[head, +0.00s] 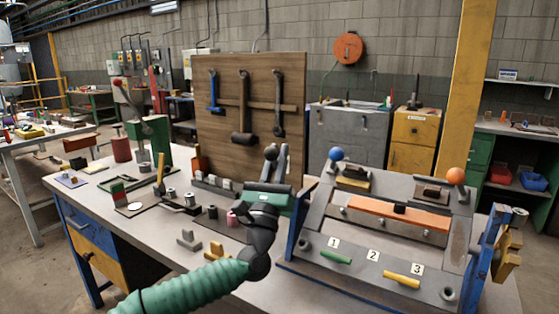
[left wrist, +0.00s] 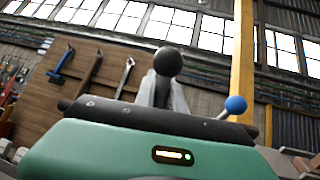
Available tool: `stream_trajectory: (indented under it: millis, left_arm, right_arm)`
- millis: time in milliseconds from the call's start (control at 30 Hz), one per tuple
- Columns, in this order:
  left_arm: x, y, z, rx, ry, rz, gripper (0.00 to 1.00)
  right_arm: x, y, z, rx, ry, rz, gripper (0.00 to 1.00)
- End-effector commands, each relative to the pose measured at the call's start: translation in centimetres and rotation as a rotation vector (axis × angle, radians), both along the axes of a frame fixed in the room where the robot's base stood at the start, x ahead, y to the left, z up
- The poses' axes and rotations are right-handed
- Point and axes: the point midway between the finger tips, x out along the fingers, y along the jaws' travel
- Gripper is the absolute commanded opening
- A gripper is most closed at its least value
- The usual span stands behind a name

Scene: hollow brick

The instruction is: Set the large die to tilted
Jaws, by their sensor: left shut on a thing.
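My left gripper (head: 278,160) reaches in on a green arm to the left end of the bench machine (head: 375,240). Its grey fingers are shut on a black ball knob (head: 270,152). In the left wrist view the black ball knob (left wrist: 168,61) shows at the tips of the two upright fingers (left wrist: 167,90). What the knob is fixed to is hidden. I cannot tell which part is the large die or how it is set. The machine has a blue ball lever (head: 336,154), an orange ball lever (head: 456,175) and a long orange bar (head: 395,214). My right gripper is not in view.
Green (head: 336,257) and yellow (head: 401,279) handles lie by number plates on the machine's front. A wooden tool board (head: 250,100) stands behind my gripper. Small blocks and cylinders (head: 189,239) crowd the bench to the left. The bench's front-left top is clear.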

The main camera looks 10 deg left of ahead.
Motion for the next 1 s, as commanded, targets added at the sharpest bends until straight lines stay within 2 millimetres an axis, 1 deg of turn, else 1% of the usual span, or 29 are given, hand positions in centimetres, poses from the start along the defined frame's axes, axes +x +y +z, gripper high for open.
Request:
stream_trajectory:
  millis: [267, 300, 433, 467, 767, 867, 967, 1000]
  left_arm:
    - [0.1, 0.0, -0.1, -0.001, 0.003, 0.000, 0.00]
    - [0.1, 0.1, -0.1, -0.001, 0.003, 0.000, 0.17]
    - [0.1, 0.0, -0.1, -0.001, 0.002, 0.000, 0.34]
    - [0.1, 0.0, -0.1, -0.001, 0.002, 0.000, 0.36]
    - [-0.1, 0.0, -0.1, 0.000, 0.002, 0.000, 0.36]
    - [-0.7, 0.0, -0.9, 0.001, 0.004, -0.002, 0.36]
    - [-2.1, 0.3, -2.2, 0.000, 0.004, -0.001, 0.36]
    - [-2.8, 0.3, -3.1, 0.000, 0.006, -0.003, 0.36]
  right_arm:
    - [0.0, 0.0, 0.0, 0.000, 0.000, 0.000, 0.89]
    - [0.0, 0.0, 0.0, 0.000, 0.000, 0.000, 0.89]
    - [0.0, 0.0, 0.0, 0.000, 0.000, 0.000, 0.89]
    - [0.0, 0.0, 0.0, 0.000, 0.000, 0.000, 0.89]
    - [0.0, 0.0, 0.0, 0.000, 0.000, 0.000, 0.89]
    - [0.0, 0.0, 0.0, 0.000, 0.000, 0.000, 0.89]
    - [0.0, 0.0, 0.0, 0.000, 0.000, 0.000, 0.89]
    - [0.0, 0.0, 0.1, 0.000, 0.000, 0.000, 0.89]
